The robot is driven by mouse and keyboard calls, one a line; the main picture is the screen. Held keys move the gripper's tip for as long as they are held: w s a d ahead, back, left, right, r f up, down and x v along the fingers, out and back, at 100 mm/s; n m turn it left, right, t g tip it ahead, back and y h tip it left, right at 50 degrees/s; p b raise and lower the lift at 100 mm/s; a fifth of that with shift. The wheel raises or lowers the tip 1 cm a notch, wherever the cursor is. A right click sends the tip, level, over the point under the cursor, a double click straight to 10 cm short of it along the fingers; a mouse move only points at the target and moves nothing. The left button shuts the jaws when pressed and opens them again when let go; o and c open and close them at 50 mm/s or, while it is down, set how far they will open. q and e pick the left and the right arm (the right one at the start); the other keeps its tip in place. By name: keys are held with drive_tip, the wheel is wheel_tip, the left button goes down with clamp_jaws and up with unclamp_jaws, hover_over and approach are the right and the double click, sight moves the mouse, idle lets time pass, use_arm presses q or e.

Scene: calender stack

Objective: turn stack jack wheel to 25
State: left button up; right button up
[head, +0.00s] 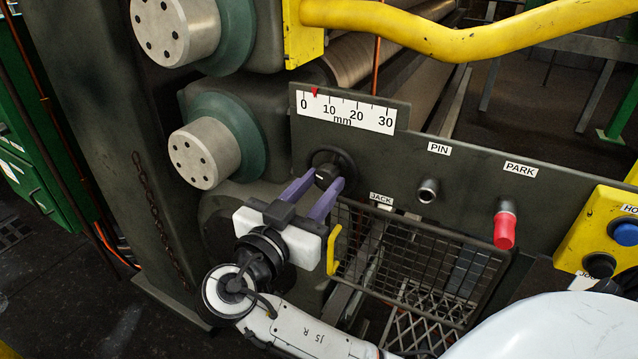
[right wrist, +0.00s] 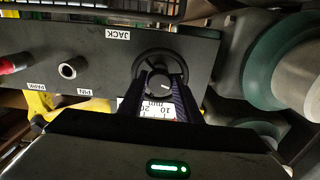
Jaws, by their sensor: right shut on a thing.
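The black jack wheel (head: 347,161) is on the dark panel under the mm scale (head: 350,110). The scale's red pointer (head: 314,91) stands between 0 and 10, a little short of halfway. My right gripper (head: 327,183) has its purple fingers on either side of the wheel's central knob and is shut on it. A white mark shows on the knob. In the right wrist view, the wheel rim (right wrist: 160,53) surrounds the knob (right wrist: 160,84) between the fingers. The JACK label (head: 381,198) is right of the wheel. My left gripper is not in view.
The PIN socket (head: 428,190) and red PARK handle (head: 504,228) are to the right on the panel. A wire mesh guard (head: 415,265) with a yellow handle (head: 333,250) is below. A yellow bar (head: 430,40) crosses above. Roller ends (head: 205,155) stand left.

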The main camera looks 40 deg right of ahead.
drive_tip(key=shift+n+p, duration=0.35)
drive_tip(key=shift+n, duration=0.85)
drive_tip(key=o, duration=1)
drive_tip(key=shift+s, duration=0.1)
drive_tip(key=shift+o, duration=0.2)
drive_tip(key=shift+r, duration=0.1)
wheel_tip(320, 180, up, 10)
